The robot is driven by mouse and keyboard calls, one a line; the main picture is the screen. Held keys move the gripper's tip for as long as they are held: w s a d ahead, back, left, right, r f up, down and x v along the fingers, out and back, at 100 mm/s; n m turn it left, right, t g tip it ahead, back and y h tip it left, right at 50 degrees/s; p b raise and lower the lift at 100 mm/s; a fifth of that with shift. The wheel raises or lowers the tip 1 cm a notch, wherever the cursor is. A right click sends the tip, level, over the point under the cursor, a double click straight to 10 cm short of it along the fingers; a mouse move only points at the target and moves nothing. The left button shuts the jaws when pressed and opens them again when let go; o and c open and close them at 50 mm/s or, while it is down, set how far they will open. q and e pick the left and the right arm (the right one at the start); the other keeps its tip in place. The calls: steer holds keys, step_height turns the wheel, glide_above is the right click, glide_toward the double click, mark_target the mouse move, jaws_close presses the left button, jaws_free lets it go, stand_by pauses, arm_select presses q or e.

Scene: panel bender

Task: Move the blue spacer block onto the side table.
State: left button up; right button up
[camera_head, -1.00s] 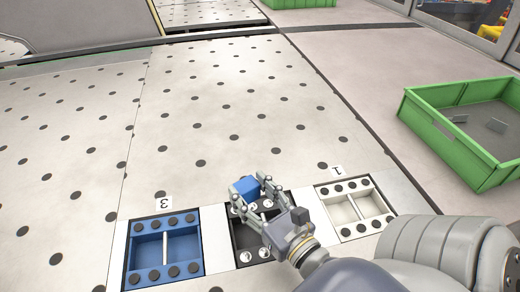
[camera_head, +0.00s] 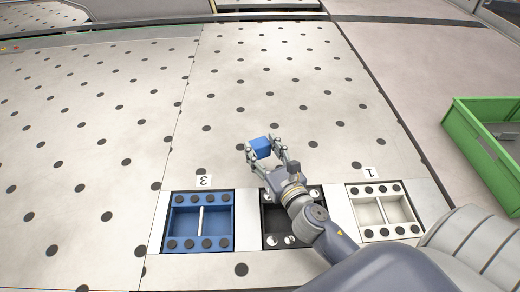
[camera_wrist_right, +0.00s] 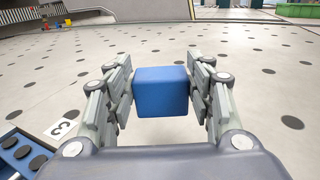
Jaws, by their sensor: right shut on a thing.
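The blue spacer block (camera_head: 260,147) is a small cube held between the fingers of my right gripper (camera_head: 264,149). In the right wrist view the block (camera_wrist_right: 162,91) sits between both fingers of the gripper (camera_wrist_right: 162,100), with its front face towards the camera. The block is over the perforated light table, just beyond the black tray; its exact height cannot be told. My left gripper is not in view. I cannot pick out a side table in these views.
A blue tray (camera_head: 201,199) marked 3, a black tray (camera_head: 272,241) partly under my right arm, and a white tray (camera_head: 394,188) marked 1 line the near edge. A green bin (camera_head: 470,135) stands at the right. The perforated table (camera_head: 130,110) is clear beyond.

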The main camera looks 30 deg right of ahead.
mark_target(262, 158)
steer(key=shift+w, duration=0.9)
steer(key=shift+f+b, duration=0.5)
steer(key=shift+f, duration=1.35)
steer(key=shift+s+f, duration=0.1)
steer(key=shift+f, duration=0.1)
steer(key=o, duration=1.1)
steer(key=shift+r, duration=0.1)
